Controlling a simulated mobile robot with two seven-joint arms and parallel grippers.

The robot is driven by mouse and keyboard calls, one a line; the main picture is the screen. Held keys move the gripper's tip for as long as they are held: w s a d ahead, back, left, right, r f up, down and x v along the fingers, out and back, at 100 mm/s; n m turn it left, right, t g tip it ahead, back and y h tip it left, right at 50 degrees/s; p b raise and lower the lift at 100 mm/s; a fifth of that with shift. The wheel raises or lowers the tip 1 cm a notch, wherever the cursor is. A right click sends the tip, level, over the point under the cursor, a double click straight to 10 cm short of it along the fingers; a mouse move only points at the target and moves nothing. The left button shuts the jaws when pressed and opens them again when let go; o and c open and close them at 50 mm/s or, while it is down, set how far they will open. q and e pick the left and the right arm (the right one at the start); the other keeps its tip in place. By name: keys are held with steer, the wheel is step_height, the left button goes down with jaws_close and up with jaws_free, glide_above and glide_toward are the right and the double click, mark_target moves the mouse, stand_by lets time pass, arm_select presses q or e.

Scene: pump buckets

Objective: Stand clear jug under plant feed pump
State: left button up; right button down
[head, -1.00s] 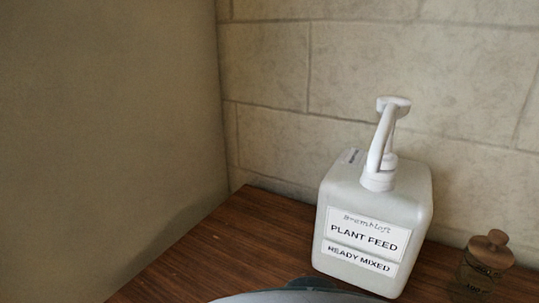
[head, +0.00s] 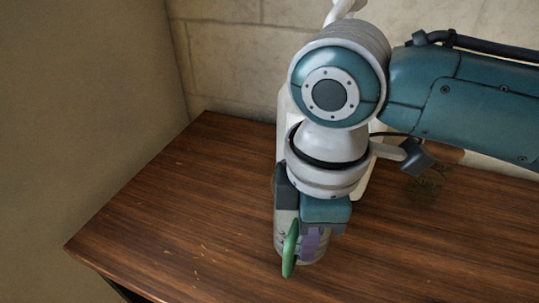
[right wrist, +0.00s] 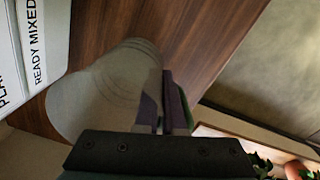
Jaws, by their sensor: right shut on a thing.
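The clear jug (head: 282,238) is grey and see-through with ring marks and a green handle (head: 290,252). It is at the front of my right gripper (head: 308,238), which is shut on it at the handle side with purple finger pads. The jug also fills the middle left of the right wrist view (right wrist: 105,88). I cannot tell whether its base touches the table. The white plant feed pump bottle (head: 283,120) stands behind my right arm, mostly hidden; its pump top (head: 345,8) shows above. Its label shows in the right wrist view (right wrist: 38,45). My left gripper is not in view.
The brown wooden table (head: 170,210) is clear to the left and front, with its left edge and corner visible. A stone wall (head: 225,65) stands behind. Leaves show low in the right wrist view (right wrist: 262,165).

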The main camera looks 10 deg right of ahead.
steer(key=shift+f, duration=0.95)
steer(key=shift+w+d+f, duration=0.1)
steer(key=shift+w+f, duration=0.05)
steer(key=shift+f, duration=0.15)
steer(key=shift+f, duration=0.1)
steer(key=c, duration=1)
jaws_free()
